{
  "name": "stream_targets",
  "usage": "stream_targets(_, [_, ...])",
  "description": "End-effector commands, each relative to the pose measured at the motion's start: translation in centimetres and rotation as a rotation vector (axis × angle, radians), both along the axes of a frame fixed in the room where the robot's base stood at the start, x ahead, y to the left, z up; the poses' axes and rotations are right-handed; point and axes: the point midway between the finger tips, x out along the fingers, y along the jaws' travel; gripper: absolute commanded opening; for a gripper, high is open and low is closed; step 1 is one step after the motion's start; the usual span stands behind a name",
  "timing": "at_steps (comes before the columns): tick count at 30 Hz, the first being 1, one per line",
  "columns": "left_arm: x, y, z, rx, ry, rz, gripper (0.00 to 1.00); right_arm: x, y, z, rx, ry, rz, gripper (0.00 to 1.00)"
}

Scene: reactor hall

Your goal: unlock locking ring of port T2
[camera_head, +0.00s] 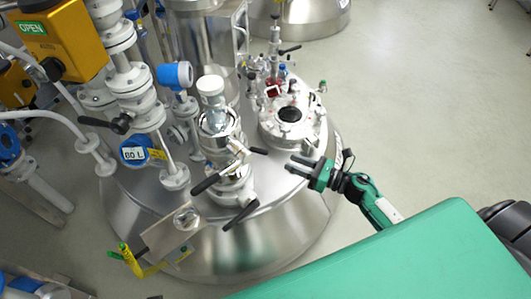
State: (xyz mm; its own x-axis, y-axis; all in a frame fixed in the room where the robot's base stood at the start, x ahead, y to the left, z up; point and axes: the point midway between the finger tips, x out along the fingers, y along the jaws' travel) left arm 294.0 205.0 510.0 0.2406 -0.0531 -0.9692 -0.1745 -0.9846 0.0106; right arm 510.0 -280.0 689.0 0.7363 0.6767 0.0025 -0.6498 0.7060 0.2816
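A metal port assembly (217,125) with a white cap on top stands on the steel vessel lid, left of the middle. Around its lower part are ring-like collars (232,180) with black-handled levers (241,214) sticking out to several sides. No T2 label is readable, so I cannot tell for sure that this is port T2. My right gripper (293,166) is to the right of this assembly, pointing left, with a gap between its grey fingers. It is empty and apart from the levers. My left gripper is not in view.
A round flanged hatch (291,116) with bolts is behind my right gripper. Valves and pipes (130,85) crowd the left, with a yellow box marked OPEN (55,38). A yellow-handled fitting (135,262) is at lower left. The floor at right (430,110) is clear.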

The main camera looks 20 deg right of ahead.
Motion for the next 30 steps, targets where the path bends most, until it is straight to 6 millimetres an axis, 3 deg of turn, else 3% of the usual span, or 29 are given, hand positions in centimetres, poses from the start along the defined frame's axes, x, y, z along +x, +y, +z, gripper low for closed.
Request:
stream_targets(3, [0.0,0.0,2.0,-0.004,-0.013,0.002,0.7,-0.7,1.3,2.0,-0.153,-0.162,0.095,0.35])
stream_targets(9, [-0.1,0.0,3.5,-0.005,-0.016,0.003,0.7,-1.1,2.2,3.4,-0.244,-0.258,0.146,0.35])
stream_targets(14, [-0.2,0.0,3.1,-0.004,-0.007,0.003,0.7,0.2,3.7,3.6,-0.243,-0.26,0.148,0.35])
stream_targets(24, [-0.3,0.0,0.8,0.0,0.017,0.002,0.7,4.8,9.3,3.7,-0.239,-0.258,0.144,0.35])
stream_targets(30, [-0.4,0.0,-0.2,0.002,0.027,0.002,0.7,6.7,11.6,3.5,-0.24,-0.255,0.143,0.35])
